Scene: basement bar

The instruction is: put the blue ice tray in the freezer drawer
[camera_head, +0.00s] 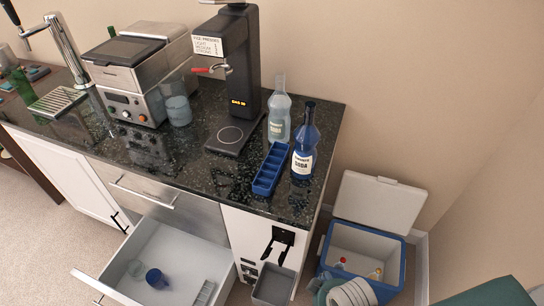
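The blue ice tray (270,168) lies on the black speckled countertop (225,180) near its front right edge. It is a long narrow tray with a row of compartments, and it looks empty. A blue soda bottle stands close to its right. Below the counter, a white-lined drawer (185,247) that looks like the freezer drawer is pulled open. It holds a blue cup (156,278), a clear glass (136,268) and a pale ribbed item (204,292).
The blue soda bottle (303,145), a clear bottle (279,115) and a black dispenser (238,75) stand around the tray. An open blue cooler (391,263) sits on the floor at right. A grey bin (273,285) sits below a black bracket on the cabinet front.

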